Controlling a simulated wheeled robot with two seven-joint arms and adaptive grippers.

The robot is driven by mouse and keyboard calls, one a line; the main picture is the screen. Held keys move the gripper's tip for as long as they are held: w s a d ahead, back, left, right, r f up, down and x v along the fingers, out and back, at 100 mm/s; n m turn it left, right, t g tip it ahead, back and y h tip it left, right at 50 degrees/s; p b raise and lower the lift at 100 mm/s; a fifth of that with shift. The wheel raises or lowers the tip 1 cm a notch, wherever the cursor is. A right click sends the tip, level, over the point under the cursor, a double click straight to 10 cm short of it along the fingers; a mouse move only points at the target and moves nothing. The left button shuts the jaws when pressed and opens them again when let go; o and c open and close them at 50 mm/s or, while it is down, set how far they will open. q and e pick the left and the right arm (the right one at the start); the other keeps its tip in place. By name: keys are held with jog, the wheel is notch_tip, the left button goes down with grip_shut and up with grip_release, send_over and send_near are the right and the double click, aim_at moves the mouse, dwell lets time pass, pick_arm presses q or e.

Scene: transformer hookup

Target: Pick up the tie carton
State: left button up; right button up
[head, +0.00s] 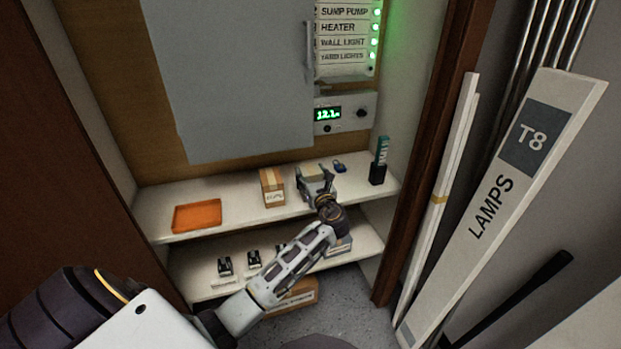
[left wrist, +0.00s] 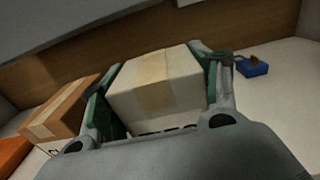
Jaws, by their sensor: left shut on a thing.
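My left gripper (head: 315,178) reaches over the upper shelf, its fingers on either side of a pale carton with a tan tape strip. In the left wrist view this carton (left wrist: 157,88) sits between the green pads of the gripper (left wrist: 158,95), which is shut on it. Its printed label is mostly hidden by the gripper, so I cannot read whether it is the tie carton. I cannot tell whether it touches the shelf. A browner taped carton (head: 272,187) stands to its left, apart from it. My right gripper is not in view.
The upper shelf (head: 240,198) also holds an orange tray (head: 197,215), a blue padlock (head: 339,167) and a dark holder with a green-topped box (head: 379,161). The grey cabinet door (head: 235,80) hangs above. A lamp carton (head: 505,190) leans at right.

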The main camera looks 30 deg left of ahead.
pick_arm(q)
jog(key=shift+r, duration=0.7)
notch_tip(320, 180, up, 6)
jog(key=shift+r+p, duration=0.2)
jog(key=shift+p, duration=0.9)
jog(key=shift+r, duration=1.1)
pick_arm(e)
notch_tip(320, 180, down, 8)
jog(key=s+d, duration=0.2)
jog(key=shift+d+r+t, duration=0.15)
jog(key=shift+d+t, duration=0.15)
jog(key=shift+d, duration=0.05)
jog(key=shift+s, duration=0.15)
